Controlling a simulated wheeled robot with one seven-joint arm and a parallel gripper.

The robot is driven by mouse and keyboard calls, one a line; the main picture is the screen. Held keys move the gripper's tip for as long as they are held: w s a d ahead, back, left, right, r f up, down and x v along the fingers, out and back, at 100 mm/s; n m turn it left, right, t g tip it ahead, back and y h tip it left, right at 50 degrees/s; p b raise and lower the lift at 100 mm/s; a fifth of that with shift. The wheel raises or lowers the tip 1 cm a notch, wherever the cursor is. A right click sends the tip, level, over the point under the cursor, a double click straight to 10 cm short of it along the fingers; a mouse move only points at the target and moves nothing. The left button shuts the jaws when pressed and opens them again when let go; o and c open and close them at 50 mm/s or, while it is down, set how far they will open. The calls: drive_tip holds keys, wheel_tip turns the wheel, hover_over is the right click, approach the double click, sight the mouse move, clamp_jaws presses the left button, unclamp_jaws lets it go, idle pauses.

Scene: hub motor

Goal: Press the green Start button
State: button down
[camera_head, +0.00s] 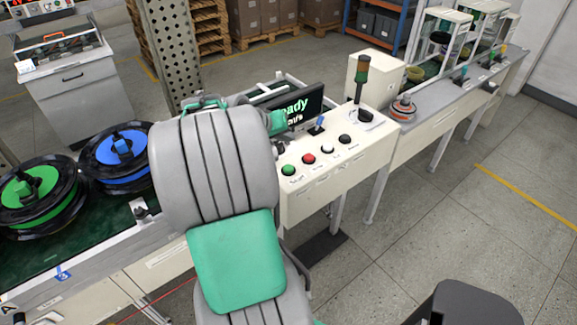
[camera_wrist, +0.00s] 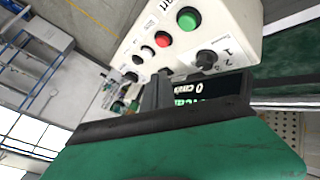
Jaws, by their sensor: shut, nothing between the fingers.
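The green Start button (camera_head: 288,170) is the left one in the front row on a white control panel (camera_head: 318,188). The red button (camera_head: 308,159) is beside it. In the wrist view, the green button (camera_wrist: 189,18) is near the top, with the red button (camera_wrist: 163,40) below left and a black selector knob (camera_wrist: 207,58) below. My gripper (camera_wrist: 161,76) is shut and empty, its grey fingers pointing up toward the panel, apart from the green button in the picture. In the head view my arm hides most of the gripper.
A conveyor with green and blue hub wheels (camera_head: 124,157) is at left. The floor at right is open.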

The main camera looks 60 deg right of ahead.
sight(286, 169)
drive_tip(key=shift+f, duration=0.1)
wheel_tip(286, 169, down, 9)
drive_tip(key=b, duration=0.6)
drive_tip(key=shift+r, duration=0.2)
idle(1.5)
drive_tip(key=shift+f+b, duration=0.4)
drive_tip(key=shift+f+b, duration=0.45)
drive_tip(key=shift+f, duration=0.2)
idle(0.5)
drive_tip(key=shift+r, duration=0.15)
drive_tip(key=shift+r+p, duration=0.7)
drive_tip(key=shift+r, duration=0.2)
drive_tip(key=shift+r+p, duration=1.7)
drive_tip(key=shift+r, duration=0.8)
